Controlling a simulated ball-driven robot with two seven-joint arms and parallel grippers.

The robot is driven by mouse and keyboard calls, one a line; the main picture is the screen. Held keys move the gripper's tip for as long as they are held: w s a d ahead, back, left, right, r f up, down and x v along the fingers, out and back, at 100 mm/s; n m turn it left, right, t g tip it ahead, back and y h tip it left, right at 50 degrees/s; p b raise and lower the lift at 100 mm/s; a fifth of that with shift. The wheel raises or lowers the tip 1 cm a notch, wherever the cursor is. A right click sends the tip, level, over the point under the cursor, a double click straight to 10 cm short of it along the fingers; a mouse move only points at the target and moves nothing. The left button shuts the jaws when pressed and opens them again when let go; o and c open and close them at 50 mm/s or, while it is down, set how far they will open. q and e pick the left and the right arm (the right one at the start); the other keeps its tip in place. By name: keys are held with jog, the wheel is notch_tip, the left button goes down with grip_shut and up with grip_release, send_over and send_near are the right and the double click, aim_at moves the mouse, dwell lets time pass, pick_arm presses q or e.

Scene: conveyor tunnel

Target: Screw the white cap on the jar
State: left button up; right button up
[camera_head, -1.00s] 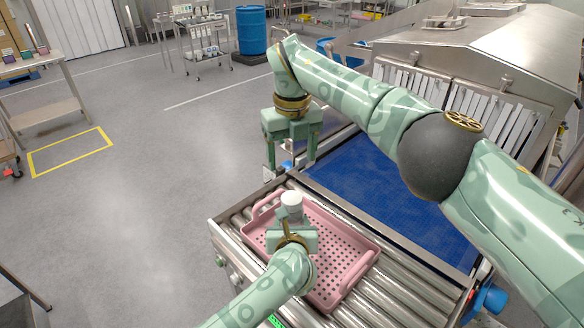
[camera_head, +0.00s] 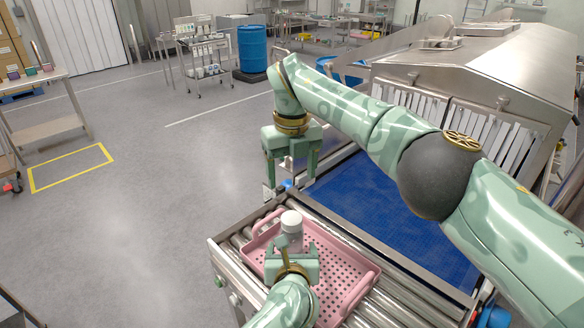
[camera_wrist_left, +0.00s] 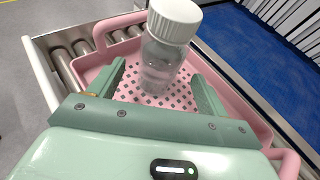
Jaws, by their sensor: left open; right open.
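A clear jar (camera_wrist_left: 160,62) stands in a pink perforated tray (camera_head: 344,312), with a white cap (camera_wrist_left: 174,18) on its top. The head view shows the same cap (camera_head: 291,219) upright; whether its thread is engaged cannot be told. My left gripper (camera_head: 291,258) is open, low at the near side of the jar. In the left wrist view its fingers (camera_wrist_left: 158,74) lie left and right of the jar's lower part; contact is not clear. My right gripper (camera_head: 289,188) is open and empty, pointing down beyond the jar, past the tray's far end.
The tray rests on metal rollers (camera_head: 396,305) with a raised side rail. A blue belt (camera_head: 385,210) leads beside it towards a steel tunnel (camera_head: 480,75) with strip curtains. My right arm spans above the belt. Open floor lies to the left.

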pick_arm(q)
jog(key=v, duration=1.3)
jog(key=shift+s+f, duration=0.1)
jog(key=shift+f, duration=0.05)
